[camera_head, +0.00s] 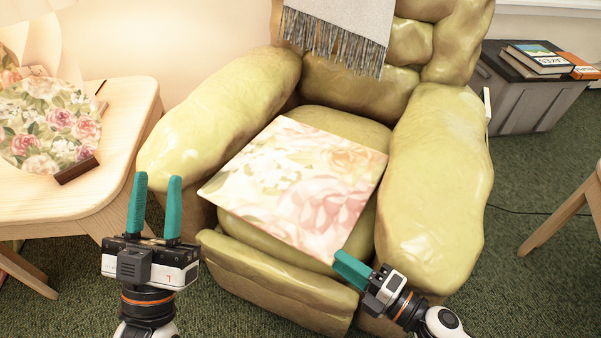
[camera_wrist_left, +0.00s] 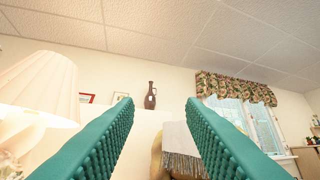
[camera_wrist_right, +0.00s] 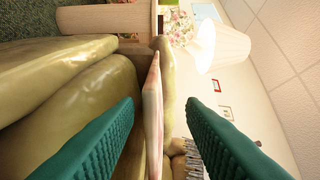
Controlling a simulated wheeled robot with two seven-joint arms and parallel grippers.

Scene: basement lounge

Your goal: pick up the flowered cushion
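The flowered cushion (camera_head: 295,182), thin and square with pale pink and cream blooms, lies on the seat of the green armchair (camera_head: 433,180). My right gripper (camera_head: 350,268) is at the cushion's front right corner in the head view. In the right wrist view my right gripper (camera_wrist_right: 163,108) has its fingers wide apart, and the cushion (camera_wrist_right: 153,110) shows edge-on in the gap between them. I cannot tell whether either finger touches it. My left gripper (camera_head: 156,180) is open and empty, pointing up, left of the armchair; the left wrist view shows nothing between its fingers.
A light wooden side table (camera_head: 120,120) stands at the left with a round floral item (camera_head: 45,125) on it. A fringed grey throw (camera_head: 340,30) hangs over the chair back. A grey bin (camera_head: 530,95) with books stands at the back right. Armrests flank the seat.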

